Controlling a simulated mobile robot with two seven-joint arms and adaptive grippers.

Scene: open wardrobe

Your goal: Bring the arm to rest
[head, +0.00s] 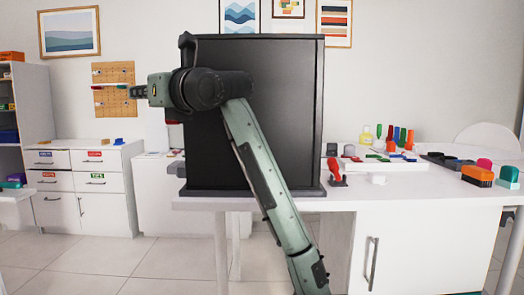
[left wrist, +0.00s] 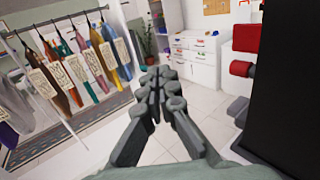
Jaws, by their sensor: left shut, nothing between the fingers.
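My left arm (head: 262,165) rises from the bottom middle of the head view and bends left at the wrist, in front of a tall black cabinet (head: 298,100). My left gripper (head: 137,91) points left, past the cabinet's left side, at about the height of the pegboards on the wall. In the left wrist view its fingers (left wrist: 160,78) are together, with nothing between them. The gripper is in free air and touches nothing that I can see. My right gripper is in neither view.
The cabinet stands on a white table (head: 400,194) with small coloured items at the right. White drawers (head: 90,190) stand at the left. In the left wrist view, several tagged garments (left wrist: 75,65) hang from a rail at the left. Tiled floor (left wrist: 225,95) is clear between.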

